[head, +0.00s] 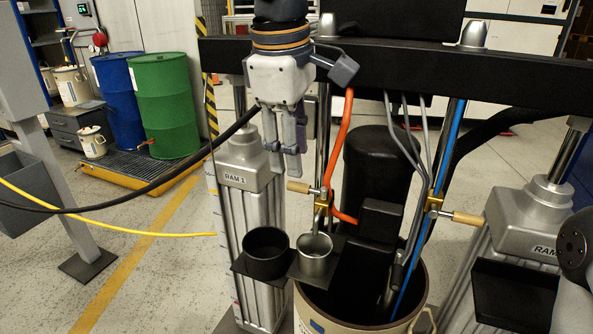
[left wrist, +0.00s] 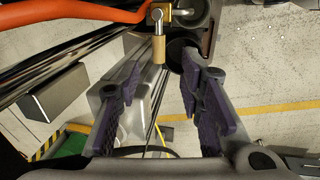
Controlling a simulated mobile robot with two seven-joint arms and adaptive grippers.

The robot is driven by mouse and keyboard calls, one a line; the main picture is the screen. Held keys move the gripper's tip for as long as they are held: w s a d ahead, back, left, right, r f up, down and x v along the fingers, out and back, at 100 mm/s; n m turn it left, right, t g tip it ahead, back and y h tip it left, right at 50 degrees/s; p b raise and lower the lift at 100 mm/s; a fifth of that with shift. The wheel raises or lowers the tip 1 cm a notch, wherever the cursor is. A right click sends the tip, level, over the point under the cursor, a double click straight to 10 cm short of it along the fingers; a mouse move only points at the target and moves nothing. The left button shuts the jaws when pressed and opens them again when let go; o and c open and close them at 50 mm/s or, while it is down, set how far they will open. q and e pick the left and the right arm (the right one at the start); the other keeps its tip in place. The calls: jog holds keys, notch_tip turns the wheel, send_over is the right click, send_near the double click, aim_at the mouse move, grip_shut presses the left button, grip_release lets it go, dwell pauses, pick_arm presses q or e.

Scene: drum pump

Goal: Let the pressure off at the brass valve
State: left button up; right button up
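A brass valve (head: 321,200) with a wooden handle (head: 300,187) sits on the left upright pipe of the drum pump, with an orange hose beside it. Its handle points left. A second brass valve (head: 434,208) is on the right pipe, its wooden handle (head: 468,218) pointing right. My left gripper (head: 283,160) hangs fingers down, just above and left of the left valve's handle. In the left wrist view the gripper (left wrist: 152,78) is open and empty; a brass valve (left wrist: 160,13) and wooden handle (left wrist: 158,48) show beyond the fingertips, apart from them. My right gripper is not in view.
A black cup (head: 265,266) and a metal cup (head: 314,264) stand on a bracket below the left valve. A black crossbeam (head: 400,55) spans behind my left wrist. Silver ram columns (head: 248,200) flank the open drum (head: 415,300). Cables cross at left.

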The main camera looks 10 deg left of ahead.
aim_at(297, 183)
pick_arm(q)
jog(key=f, duration=0.2)
jog(key=w+f, duration=0.1)
jog(key=f, duration=0.2)
jog(key=shift+w+d+f, duration=0.1)
jog(key=shift+d+f, duration=0.05)
jog(key=shift+f, duration=0.1)
grip_shut()
